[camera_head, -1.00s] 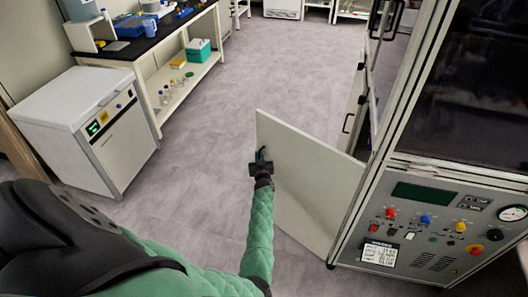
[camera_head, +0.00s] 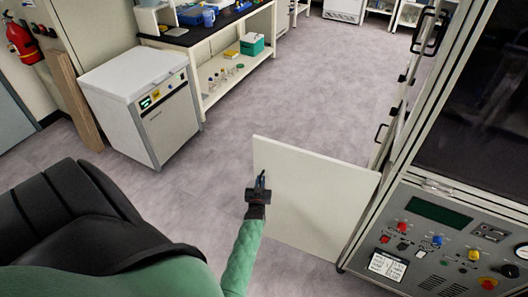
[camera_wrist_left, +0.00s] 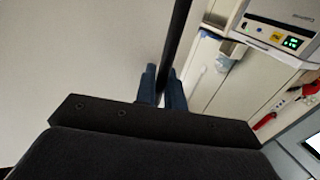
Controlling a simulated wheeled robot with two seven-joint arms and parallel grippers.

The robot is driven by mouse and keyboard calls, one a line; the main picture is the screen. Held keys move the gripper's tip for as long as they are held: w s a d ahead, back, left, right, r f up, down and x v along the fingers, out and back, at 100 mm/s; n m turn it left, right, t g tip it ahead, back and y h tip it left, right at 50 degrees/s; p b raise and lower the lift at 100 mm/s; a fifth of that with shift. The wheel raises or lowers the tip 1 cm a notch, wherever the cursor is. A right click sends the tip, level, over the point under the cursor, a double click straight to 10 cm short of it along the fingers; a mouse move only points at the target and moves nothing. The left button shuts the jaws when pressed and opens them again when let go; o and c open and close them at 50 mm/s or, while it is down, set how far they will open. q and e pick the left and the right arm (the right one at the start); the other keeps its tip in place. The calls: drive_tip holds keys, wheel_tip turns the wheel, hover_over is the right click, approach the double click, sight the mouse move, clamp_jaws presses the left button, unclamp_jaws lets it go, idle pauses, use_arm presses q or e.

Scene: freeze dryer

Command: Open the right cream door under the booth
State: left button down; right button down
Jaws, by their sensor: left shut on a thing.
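A cream door (camera_head: 310,200) stands swung out from the cabinet (camera_head: 440,240) at the right in the head view, and its hinge edge is at the cabinet's corner. My left gripper (camera_head: 259,183) is at the door's left part, near its free edge. In the left wrist view the fingers (camera_wrist_left: 162,88) are shut on a dark upright bar (camera_wrist_left: 178,40), which looks like the door's handle, with the pale door face (camera_wrist_left: 80,50) beside it. My right gripper is in neither view.
A white chest unit (camera_head: 140,105) with a green display stands at the left. A bench (camera_head: 222,33) with a lower shelf is behind it. A fire extinguisher (camera_head: 22,42) hangs far left. Grey floor (camera_head: 320,90) is clear behind the door and to its left.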

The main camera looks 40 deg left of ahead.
use_arm(q)
drive_tip(key=shift+s+d, duration=0.2)
drive_tip(key=shift+s, duration=0.45)
drive_tip(key=c, duration=1.8)
unclamp_jaws()
drive_tip(key=shift+c, duration=0.2)
